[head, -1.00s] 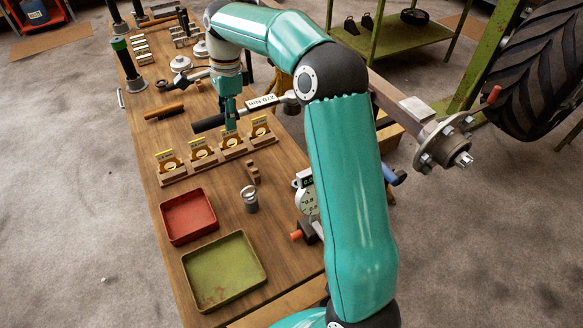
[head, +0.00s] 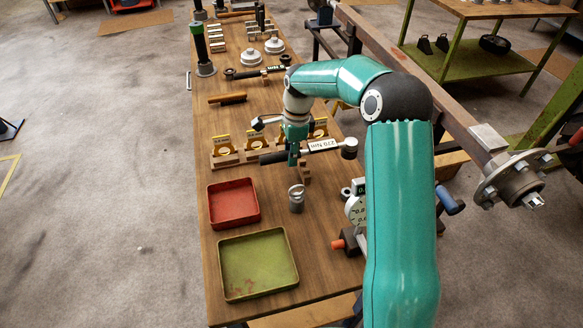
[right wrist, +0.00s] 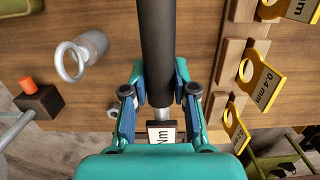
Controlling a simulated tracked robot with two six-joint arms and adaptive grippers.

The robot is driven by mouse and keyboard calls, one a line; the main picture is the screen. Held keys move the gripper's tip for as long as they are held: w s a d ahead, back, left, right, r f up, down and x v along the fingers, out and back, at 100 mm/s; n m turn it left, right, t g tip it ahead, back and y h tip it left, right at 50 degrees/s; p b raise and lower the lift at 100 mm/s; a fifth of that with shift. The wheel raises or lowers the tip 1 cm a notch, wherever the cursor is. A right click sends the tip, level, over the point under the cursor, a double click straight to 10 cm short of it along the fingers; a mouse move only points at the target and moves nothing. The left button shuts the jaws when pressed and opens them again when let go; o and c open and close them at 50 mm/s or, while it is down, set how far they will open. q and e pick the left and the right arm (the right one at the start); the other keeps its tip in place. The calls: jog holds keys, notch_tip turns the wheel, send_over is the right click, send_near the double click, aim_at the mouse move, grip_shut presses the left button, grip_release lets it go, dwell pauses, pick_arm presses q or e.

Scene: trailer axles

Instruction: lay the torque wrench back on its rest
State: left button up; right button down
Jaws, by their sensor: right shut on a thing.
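The torque wrench (head: 323,145), with a black grip, a white 270 Nm label and a round dark head, lies level across my right gripper (head: 293,158). My right gripper is shut on it, close to the label, above the near side of the gauge rack. In the right wrist view, the black grip (right wrist: 156,50) runs between the fingers (right wrist: 162,95), with the label just below. A small wooden block (head: 305,173) stands under the wrench; I cannot tell whether it is part of the rest. My left gripper is not in view.
A wooden rack (head: 226,161) with yellow-tagged gauges lies just beyond the wrench. A red tray (head: 233,221), a green tray (head: 296,279) and a grey ringed cylinder (head: 296,203) are nearer. Another wrench (head: 252,73) lies farther back. An axle hub (head: 512,180) is to the right.

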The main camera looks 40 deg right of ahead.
jog(key=shift+f, duration=2.75)
jog(key=c, duration=0.9)
grip_release()
jog(key=shift+r, duration=0.1)
jog(key=r, duration=0.8)
jog(key=d+r, duration=0.1)
jog(key=r, duration=0.2)
jog(key=shift+s+r, duration=0.25)
jog(key=shift+r, duration=0.15)
jog(key=shift+f, duration=0.1)
